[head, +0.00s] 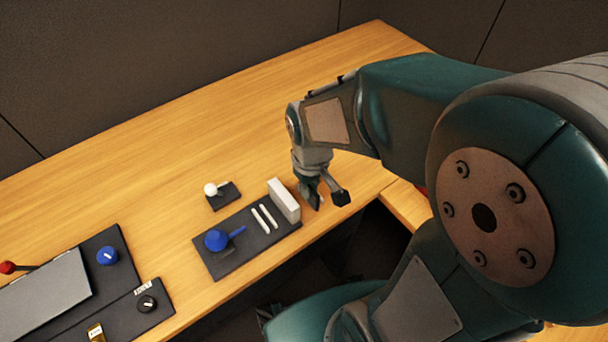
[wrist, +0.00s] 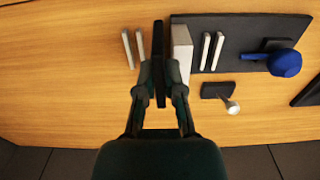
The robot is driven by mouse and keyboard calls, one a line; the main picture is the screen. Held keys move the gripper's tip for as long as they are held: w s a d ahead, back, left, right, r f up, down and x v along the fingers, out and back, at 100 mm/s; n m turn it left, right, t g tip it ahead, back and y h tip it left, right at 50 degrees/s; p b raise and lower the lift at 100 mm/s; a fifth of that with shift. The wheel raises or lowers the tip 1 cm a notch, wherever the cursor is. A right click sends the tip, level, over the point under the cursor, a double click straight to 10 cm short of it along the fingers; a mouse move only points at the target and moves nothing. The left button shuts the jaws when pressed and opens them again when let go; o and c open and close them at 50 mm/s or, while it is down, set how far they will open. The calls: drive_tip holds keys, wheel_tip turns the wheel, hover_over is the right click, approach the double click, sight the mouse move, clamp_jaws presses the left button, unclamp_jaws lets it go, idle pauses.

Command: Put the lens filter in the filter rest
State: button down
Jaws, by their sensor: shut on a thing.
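My gripper (wrist: 160,80) is shut on a thin dark piece, the lens filter (wrist: 158,45), seen nearly edge-on between the fingertips in the wrist view. In the head view my gripper (head: 312,198) is low over the table, just right of the dark panel; the filter cannot be made out there. Two pairs of slim white bars could be the filter rest. One pair (wrist: 134,48) is on the wood left of the filter. The other pair (wrist: 212,52) is on the panel, right of the white block; it also shows in the head view (head: 264,218).
A white block (head: 284,200) stands on the panel's end, close beside the filter. A control board (head: 127,270) lies left.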

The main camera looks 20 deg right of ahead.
drive_tip(key=w+f, duration=0.2)
drive_tip(key=w+d+f, duration=0.1)
drive_tip(key=w+f, duration=0.1)
drive_tip(key=w+d+f, duration=0.1)
drive_tip(key=w+f, duration=0.1)
drive_tip(key=shift+w+f, duration=0.25)
drive_tip(key=shift+w, duration=0.15)
drive_tip(key=shift+w+f, duration=0.2)
drive_tip(key=f, duration=0.1)
drive_tip(key=d+f, duration=0.1)
drive_tip(key=f, duration=0.1)
drive_tip(key=shift+w+d+f, duration=0.1)
drive_tip(key=shift+d+f, duration=0.1)
drive_tip(key=shift+a, duration=0.35)
drive_tip(key=c, duration=0.9)
unclamp_jaws()
drive_tip(key=shift+o, duration=0.7)
drive_tip(key=shift+d, duration=0.15)
